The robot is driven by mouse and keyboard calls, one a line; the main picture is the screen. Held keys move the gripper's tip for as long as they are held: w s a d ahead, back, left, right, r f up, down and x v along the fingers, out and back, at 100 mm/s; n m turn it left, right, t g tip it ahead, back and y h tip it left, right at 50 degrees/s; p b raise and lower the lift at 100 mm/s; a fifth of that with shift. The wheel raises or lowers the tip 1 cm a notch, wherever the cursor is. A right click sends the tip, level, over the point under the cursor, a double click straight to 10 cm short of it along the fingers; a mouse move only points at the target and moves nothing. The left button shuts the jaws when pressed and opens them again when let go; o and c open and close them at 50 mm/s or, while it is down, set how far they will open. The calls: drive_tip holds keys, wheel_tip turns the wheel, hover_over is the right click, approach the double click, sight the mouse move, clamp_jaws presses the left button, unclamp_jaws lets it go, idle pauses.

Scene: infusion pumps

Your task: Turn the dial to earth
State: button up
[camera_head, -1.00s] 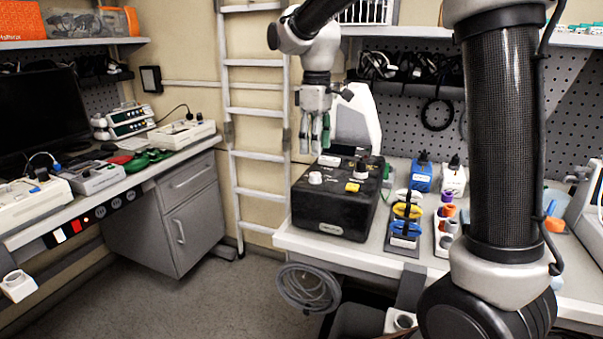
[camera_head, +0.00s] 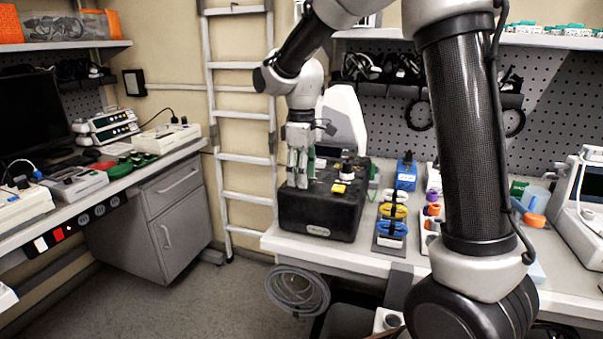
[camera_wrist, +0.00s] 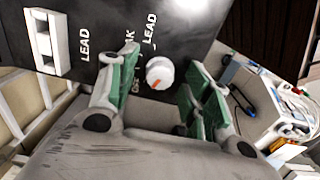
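A black box-shaped tester (camera_head: 318,215) stands at the left end of the right bench. Its white round dial (camera_wrist: 160,73), with an orange mark, shows in the wrist view; the fingers hide it in the head view. The panel near it carries lettering including LEAD, partly hidden by a finger. My gripper (camera_head: 297,176) points down over the left part of the tester's top. In the wrist view my gripper (camera_wrist: 163,64) has its green-padded fingers apart, one on each side of the dial, with visible gaps. I cannot tell which label the mark points to.
A yellow part (camera_head: 339,188) and a dark knob (camera_head: 347,160) sit on the tester's top. A ladder (camera_head: 243,125) rises behind, on the left.

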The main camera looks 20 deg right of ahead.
drive_tip(key=c, duration=0.9)
drive_tip(key=m, duration=0.4)
drive_tip(key=shift+m, duration=2.3)
drive_tip(key=o, duration=1)
drive_tip(key=shift+o, duration=0.2)
